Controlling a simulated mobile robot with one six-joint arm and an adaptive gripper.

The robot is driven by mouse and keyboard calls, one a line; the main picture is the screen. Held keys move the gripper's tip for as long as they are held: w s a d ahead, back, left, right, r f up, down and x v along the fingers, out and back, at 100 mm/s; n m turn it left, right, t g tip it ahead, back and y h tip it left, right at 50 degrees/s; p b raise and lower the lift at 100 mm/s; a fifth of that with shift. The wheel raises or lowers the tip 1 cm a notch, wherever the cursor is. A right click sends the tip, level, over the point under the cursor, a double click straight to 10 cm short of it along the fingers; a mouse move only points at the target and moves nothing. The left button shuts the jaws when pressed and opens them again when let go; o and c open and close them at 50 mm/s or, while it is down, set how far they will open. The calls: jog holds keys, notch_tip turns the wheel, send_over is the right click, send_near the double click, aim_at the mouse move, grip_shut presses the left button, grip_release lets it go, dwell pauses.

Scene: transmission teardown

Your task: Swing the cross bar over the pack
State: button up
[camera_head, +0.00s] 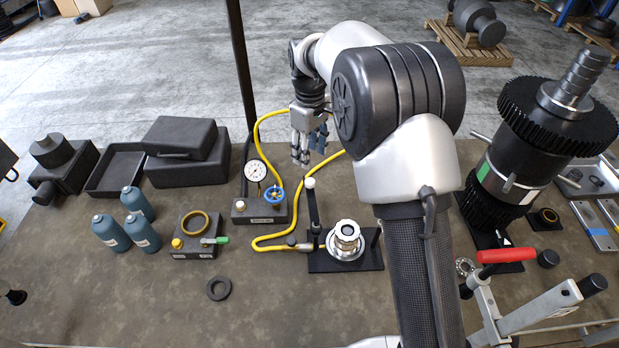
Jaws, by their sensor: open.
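The pack (346,240) is a silver, ringed stack standing upright on a black base plate (318,264) near the middle of the bench. A slim dark bar with a pale round knob (310,183) at its far end, which looks like the cross bar (314,208), lies to the left of the pack and points away toward the back. It is beside the pack, not over it. My gripper (301,160) hangs fingers down, above and behind the knob, apart from it. It is open and nothing shows between its fingers. My arm hides the area right of the pack.
A yellow hose (270,240) loops from the gauge block (258,207) to the fixture. A dark upright post (240,60) stands behind. Teal bottles (112,233) and black cases (185,160) are left. A large geared shaft (520,150) and red-handled lever (507,256) are right.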

aim_at(310, 181)
notch_tip(310, 181, down, 11)
jog(key=shift+r, duration=0.2)
jog(key=shift+c, duration=0.6)
grip_shut()
